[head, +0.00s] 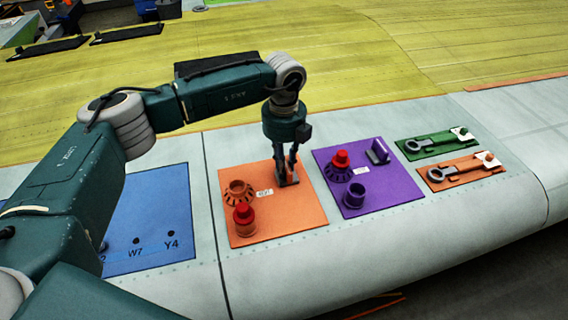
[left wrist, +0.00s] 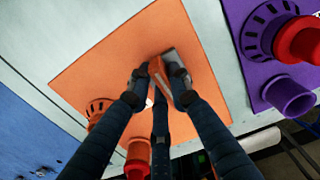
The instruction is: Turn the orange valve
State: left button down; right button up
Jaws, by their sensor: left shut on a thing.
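The orange panel (head: 285,215) lies on the pale wing surface. On it stand a slotted orange ring (head: 238,193) and a red-topped knob (head: 244,214), both at the left. My left gripper (head: 287,178) points down at the panel's upper right part. The right gripper is not in view.
Right of the orange panel is a purple panel (head: 385,198) with a red-topped knob (head: 341,160), a purple cup (head: 355,195) and an upright plate handle (head: 378,151). Farther right, green (head: 437,145) and orange (head: 462,171) plates hold wrenches. A blue panel (head: 150,215) lies left.

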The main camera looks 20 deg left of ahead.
pick_arm(q)
jog(key=shift+w+f+m+b, duration=0.15)
jog(key=shift+m+b, duration=0.45)
jog(key=shift+b, duration=0.35)
jog(key=m+b, duration=0.2)
jog(key=b, duration=0.1)
jog(key=m+b, duration=0.3)
jog(key=shift+w+d, duration=0.1)
jog(key=shift+d, duration=0.1)
jog(key=m+b, duration=0.2)
jog(key=shift+w+d+m, duration=0.1)
jog(key=shift+m, duration=0.3)
jog(key=m+b, duration=0.2)
jog(key=m, duration=0.2)
jog(key=shift+d+b, duration=0.2)
jog(key=shift+b, duration=0.1)
jog(key=shift+d+r+m+b, duration=0.15)
jog(key=shift+m+b, duration=0.2)
jog(key=shift+m, duration=0.85)
jog(key=shift+d+r+m+b, duration=0.1)
jog(key=shift+m+b, duration=0.25)
jog(key=shift+m, duration=0.85)
jog(key=c, duration=1.6)
grip_release()
jog(key=shift+o, duration=0.2)
jog(key=shift+a, duration=0.1)
